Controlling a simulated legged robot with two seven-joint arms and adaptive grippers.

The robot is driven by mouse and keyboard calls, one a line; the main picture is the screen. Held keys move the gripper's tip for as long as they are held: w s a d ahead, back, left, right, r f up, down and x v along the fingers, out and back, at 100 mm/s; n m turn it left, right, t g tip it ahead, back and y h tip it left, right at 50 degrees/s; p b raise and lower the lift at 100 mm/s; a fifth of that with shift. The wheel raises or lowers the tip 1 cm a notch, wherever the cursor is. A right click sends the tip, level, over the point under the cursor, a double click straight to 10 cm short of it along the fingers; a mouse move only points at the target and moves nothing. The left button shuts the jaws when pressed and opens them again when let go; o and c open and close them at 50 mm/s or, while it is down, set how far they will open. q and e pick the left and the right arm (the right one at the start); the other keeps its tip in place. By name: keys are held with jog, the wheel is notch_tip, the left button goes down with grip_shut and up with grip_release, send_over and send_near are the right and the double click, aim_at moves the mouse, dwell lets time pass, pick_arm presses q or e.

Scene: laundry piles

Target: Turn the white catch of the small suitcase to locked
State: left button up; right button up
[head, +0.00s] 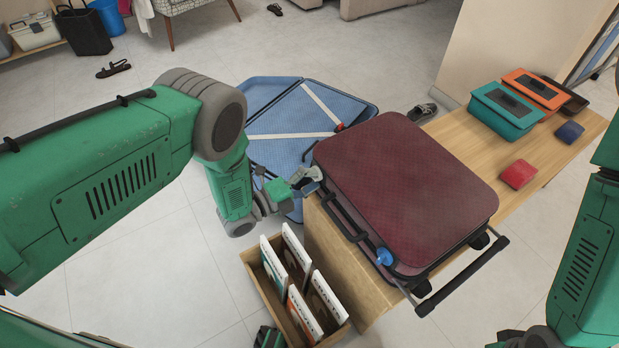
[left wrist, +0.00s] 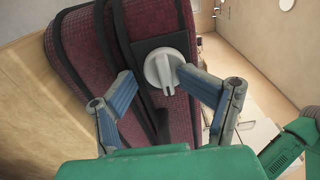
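The small suitcase (head: 410,190) is dark red and lies flat on a wooden bench. In the left wrist view its side (left wrist: 85,50) fills the upper left. The white catch (left wrist: 163,66) is a round knob with a narrow grip pointing down in that view. My left gripper (head: 303,181) is at the suitcase's far left corner. In the left wrist view my left gripper (left wrist: 157,75) has its fingers spread on either side of the catch; the right fingertip overlaps the knob's edge, and contact is unclear. A blue catch (head: 385,257) is at the near corner. My right gripper is not clearly seen.
An open blue suitcase (head: 280,115) lies on the floor behind my left gripper. A wooden box (head: 335,325) with upright books stands in front of the bench (head: 440,125). Teal (head: 502,110) and orange (head: 536,88) cases lie at the bench's far end.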

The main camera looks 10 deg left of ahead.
pick_arm(q)
jog(key=shift+s+d+r, duration=0.1)
jog(key=shift+s+r, duration=0.05)
jog(key=v, duration=1.1)
jog(key=shift+s+a, duration=0.25)
jog(key=shift+s, duration=0.05)
jog(key=shift+a, duration=0.1)
